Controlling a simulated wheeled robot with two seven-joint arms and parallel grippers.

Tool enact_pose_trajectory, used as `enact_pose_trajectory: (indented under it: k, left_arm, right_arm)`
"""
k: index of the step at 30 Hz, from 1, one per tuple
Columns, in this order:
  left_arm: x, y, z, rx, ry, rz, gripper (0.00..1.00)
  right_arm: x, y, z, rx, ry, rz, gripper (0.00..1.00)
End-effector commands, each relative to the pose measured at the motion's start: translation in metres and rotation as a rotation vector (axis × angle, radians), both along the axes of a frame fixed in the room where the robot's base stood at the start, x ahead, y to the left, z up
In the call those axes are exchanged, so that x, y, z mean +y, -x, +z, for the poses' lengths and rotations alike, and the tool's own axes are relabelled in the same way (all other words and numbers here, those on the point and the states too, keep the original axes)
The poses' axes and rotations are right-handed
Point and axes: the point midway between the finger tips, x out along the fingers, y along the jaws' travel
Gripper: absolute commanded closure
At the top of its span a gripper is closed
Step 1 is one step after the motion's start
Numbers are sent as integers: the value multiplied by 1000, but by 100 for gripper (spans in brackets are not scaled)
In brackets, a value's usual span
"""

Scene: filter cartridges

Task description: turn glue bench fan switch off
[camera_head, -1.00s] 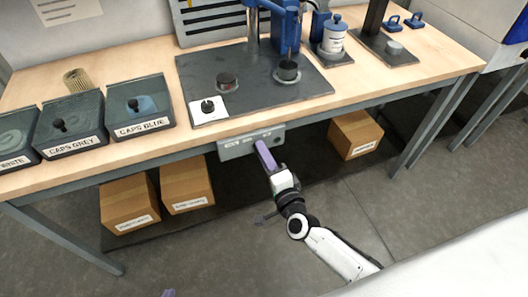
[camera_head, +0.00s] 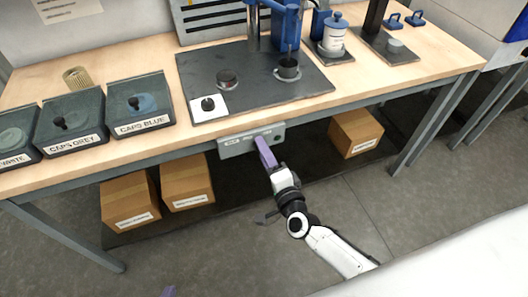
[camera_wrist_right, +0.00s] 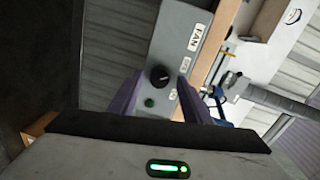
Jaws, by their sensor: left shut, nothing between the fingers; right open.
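The grey fan switch panel (camera_head: 236,147) is on the front of the bench, just under the top's edge. My right gripper (camera_head: 262,145) is in front of the panel. Its open purple fingers show in the wrist view (camera_wrist_right: 160,78), one on each side of the knob; contact cannot be told. In the head view it hides part of the panel. Only a purple tip of my left gripper (camera_head: 168,292) shows at the bottom edge.
The bench top (camera_head: 130,62) holds a dark plate (camera_head: 210,65) with a blue press (camera_head: 283,20) and labelled cap bins (camera_head: 142,103) at left. Cardboard boxes (camera_head: 186,180) stand on the low shelf. The floor in front is clear.

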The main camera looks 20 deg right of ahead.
Motion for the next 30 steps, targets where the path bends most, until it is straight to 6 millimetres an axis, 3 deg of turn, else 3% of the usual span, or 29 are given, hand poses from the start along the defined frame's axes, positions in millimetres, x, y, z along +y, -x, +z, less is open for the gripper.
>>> enact_pose_trajectory:
  k: [15, 21, 30]
  left_arm:
    - [0, -1, 2, -1, -1, 1, 100]
    - [0, -1, 2, -2, 0, 1, 100]
    - [1, -1, 2, -1, -1, 1, 100]
  right_arm:
    - [-6, 88, 5, 3, 2, 1, 56]
    - [-6, 100, 7, 1, 1, 0, 56]
    - [-6, 100, 7, 1, 1, 0, 56]
